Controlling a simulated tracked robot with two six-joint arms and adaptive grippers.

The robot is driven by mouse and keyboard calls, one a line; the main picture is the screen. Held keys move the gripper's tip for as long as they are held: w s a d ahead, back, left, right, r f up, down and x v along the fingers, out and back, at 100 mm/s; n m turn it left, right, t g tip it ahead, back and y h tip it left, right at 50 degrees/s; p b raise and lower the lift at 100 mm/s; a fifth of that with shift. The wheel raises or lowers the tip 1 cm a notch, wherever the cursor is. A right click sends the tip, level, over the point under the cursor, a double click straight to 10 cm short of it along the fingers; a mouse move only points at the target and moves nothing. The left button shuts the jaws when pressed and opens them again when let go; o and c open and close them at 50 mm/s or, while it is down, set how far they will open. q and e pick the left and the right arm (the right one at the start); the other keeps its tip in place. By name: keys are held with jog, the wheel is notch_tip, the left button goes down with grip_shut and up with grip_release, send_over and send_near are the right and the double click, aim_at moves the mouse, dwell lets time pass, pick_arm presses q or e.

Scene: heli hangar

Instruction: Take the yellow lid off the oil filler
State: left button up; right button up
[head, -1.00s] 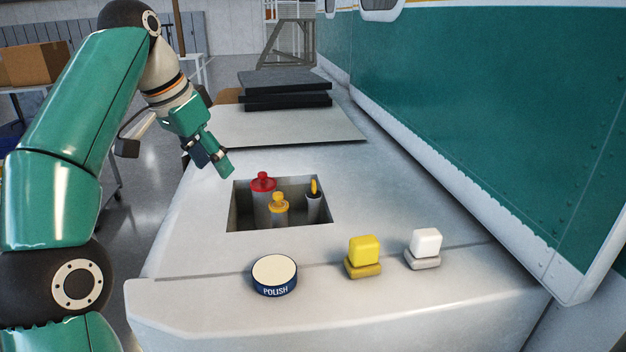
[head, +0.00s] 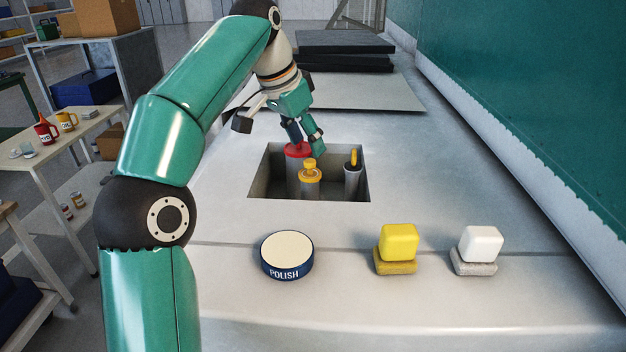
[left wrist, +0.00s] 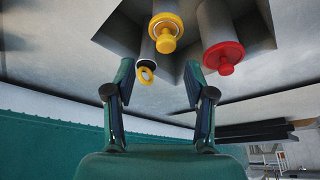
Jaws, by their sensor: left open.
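The yellow lid (head: 310,168) sits on top of a short grey filler neck (head: 310,188) in the square recess. It also shows at the top of the left wrist view (left wrist: 165,32). My left gripper (head: 305,139) is open and empty, above the far edge of the recess, beyond the yellow lid and apart from it. In the head view it partly hides the red cap. In the left wrist view its two fingers (left wrist: 159,76) stand wide apart, with the lid ahead between their directions. My right gripper is not in view.
A red cap (left wrist: 222,56) on a thicker grey neck and a yellow-ringed stick (head: 354,160) in a thin tube flank the lid. The recess walls (head: 262,178) surround them. A polish tin (head: 287,256), yellow sponge (head: 398,243) and white block (head: 480,243) stand nearer.

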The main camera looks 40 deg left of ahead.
aim_at(310, 160)
pick_arm(q)
jog(key=x, duration=0.2)
jog(key=b+x, duration=0.1)
jog(key=x, duration=0.3)
jog(key=shift+s+a+f, duration=0.15)
jog(key=shift+a+f, duration=0.1)
jog(key=shift+a, duration=0.15)
jog(key=c, duration=0.4)
